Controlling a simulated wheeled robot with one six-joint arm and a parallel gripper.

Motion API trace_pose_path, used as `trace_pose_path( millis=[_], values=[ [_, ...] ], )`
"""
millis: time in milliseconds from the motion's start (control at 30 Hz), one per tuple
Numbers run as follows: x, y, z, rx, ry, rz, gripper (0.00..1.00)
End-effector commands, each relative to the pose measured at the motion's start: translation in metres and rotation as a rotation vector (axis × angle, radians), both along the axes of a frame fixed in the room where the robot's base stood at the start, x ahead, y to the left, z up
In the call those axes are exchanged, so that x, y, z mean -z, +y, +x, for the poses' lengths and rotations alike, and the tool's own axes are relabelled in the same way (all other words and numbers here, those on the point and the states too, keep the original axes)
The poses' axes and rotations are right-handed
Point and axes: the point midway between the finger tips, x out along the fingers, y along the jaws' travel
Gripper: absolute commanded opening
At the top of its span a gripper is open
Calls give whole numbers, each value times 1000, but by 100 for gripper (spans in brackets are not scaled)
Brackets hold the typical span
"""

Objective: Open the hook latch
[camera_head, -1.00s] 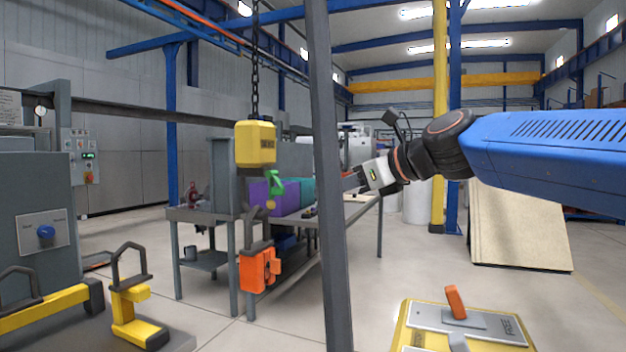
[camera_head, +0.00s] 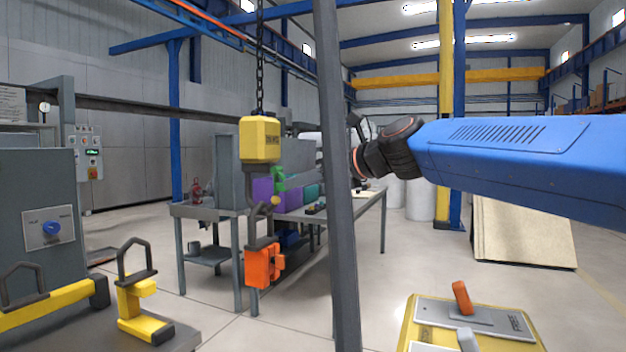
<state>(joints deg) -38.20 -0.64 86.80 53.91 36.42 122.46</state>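A yellow hoist block (camera_head: 260,139) hangs on a chain left of centre. A grey hook (camera_head: 262,215) hangs below it, with a small green latch (camera_head: 279,179) on its right side. An orange piece with a dark handle (camera_head: 263,264) hangs at the hook's lower end. I cannot tell clearly whether the latch is open. My gripper (camera_head: 357,150) is to the right of the hook and apart from it, at about latch height or a little above. A grey post hides much of it, including its fingertips, so its opening does not show.
The slanted grey post (camera_head: 342,210) stands between hook and gripper in the picture. A workbench (camera_head: 205,211) with purple and teal bins is behind the hook. A yellow lever panel (camera_head: 472,325) is at lower right. Yellow handled pieces (camera_head: 140,310) are at lower left.

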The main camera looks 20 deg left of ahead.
Motion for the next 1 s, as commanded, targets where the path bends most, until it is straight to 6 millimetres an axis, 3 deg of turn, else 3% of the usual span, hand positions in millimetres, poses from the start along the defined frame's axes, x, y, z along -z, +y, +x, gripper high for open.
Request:
trace_pose_path(
  millis=[433,933,967,1000],
  values=[
    [12,35,14,0,0,0,34],
    [15,43,17,0,0,0,34],
    [15,42,17,0,0,0,32],
    [15,42,17,0,0,0,22]
  ],
)
